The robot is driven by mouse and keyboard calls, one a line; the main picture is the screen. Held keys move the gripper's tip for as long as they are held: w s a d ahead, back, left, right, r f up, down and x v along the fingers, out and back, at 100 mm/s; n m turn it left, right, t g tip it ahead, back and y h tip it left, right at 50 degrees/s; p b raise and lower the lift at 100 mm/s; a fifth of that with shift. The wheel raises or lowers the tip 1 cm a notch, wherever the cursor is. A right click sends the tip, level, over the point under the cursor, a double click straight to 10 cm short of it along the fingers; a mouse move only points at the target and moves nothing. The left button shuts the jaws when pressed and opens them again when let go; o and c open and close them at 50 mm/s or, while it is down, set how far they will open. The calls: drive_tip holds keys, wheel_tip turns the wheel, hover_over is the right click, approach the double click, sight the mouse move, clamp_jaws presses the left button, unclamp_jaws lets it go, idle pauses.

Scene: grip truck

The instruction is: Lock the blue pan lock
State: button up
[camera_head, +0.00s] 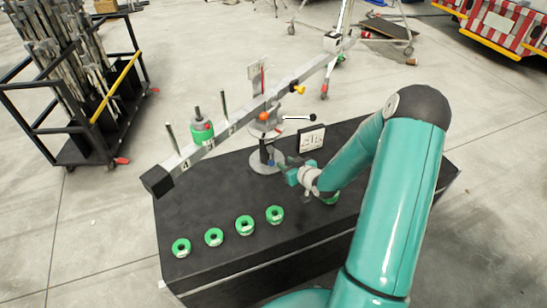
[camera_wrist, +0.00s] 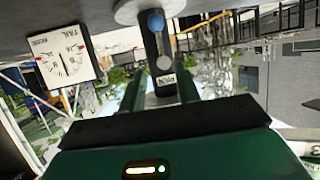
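The blue pan lock knob (camera_wrist: 156,21) sits at the end of a dark lever (camera_wrist: 158,60), with a white label near its lower end in the wrist view. In the head view the knob (camera_head: 271,163) is small, on the column of the metal stand (camera_head: 266,155). My gripper (camera_wrist: 160,85) is open, with one finger on each side of the lever in the picture. The fingers appear empty, and I cannot tell whether they touch the lever. In the head view my gripper (camera_head: 281,161) is just right of the column.
A long beam (camera_head: 240,115) crosses above the stand, with an orange knob (camera_head: 264,116) at its pivot. A white dial panel (camera_head: 311,139) stands to the right, also in the wrist view (camera_wrist: 64,56). Several green weights (camera_head: 244,225) lie on the black box top (camera_head: 190,212).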

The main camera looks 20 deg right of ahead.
sight(271, 156)
drive_tip(key=x, duration=0.8)
drive_tip(key=shift+w+a+f, duration=0.15)
drive_tip(key=shift+w, duration=0.1)
drive_tip(key=shift+c, duration=0.3)
clamp_jaws()
